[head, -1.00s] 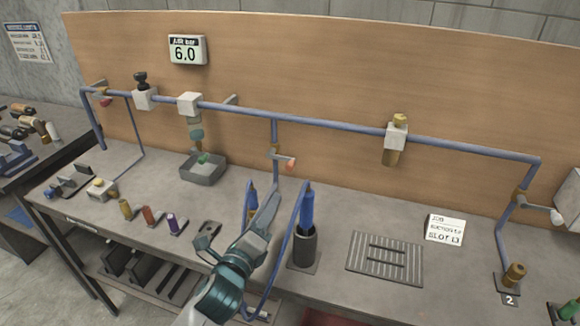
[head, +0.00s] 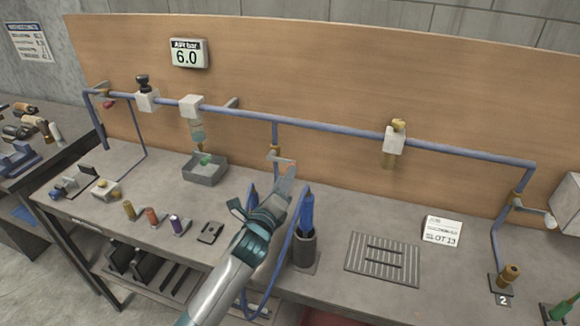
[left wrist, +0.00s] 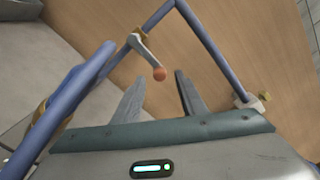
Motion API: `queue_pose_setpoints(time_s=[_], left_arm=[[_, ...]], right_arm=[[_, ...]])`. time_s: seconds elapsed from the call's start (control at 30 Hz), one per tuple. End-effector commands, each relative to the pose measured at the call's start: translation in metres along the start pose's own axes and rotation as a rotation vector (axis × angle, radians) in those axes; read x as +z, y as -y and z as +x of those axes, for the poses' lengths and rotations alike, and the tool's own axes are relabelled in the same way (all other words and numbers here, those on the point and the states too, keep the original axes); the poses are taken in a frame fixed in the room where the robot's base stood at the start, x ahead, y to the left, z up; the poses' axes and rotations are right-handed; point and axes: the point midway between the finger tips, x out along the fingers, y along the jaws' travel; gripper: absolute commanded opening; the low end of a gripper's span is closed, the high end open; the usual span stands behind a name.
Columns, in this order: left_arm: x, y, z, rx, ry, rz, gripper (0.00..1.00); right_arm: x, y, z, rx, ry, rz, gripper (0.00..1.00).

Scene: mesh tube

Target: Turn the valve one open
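A valve with a brass body (head: 275,151) and a pale lever sits on the middle drop of the blue pipe. I see no number on it. In the left wrist view its lever (left wrist: 146,56) slants down to an orange-red knob (left wrist: 159,74). My left gripper (head: 287,172) is just in front of this valve and partly covers the knob in the head view. In the left wrist view the fingers of the left gripper (left wrist: 160,92) are apart and empty, with the knob beyond their tips, roughly between them. My right gripper is not in view.
A blue tool in a dark holder (head: 303,248) stands close right of my left gripper. The blue pipe (head: 330,126) runs along the wooden board. A drop marked 2 (head: 508,275) is at the right. A gauge (head: 188,53) reads 6.0. A slotted grey plate (head: 383,260) lies on the bench.

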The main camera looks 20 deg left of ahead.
Motion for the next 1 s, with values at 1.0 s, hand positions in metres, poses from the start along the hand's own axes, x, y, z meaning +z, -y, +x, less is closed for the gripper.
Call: queue_pose_setpoints(time_s=[1.0], left_arm=[[0.0,0.0,0.049,-0.001,0.0,0.0,0.0]], right_arm=[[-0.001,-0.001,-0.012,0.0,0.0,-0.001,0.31]])
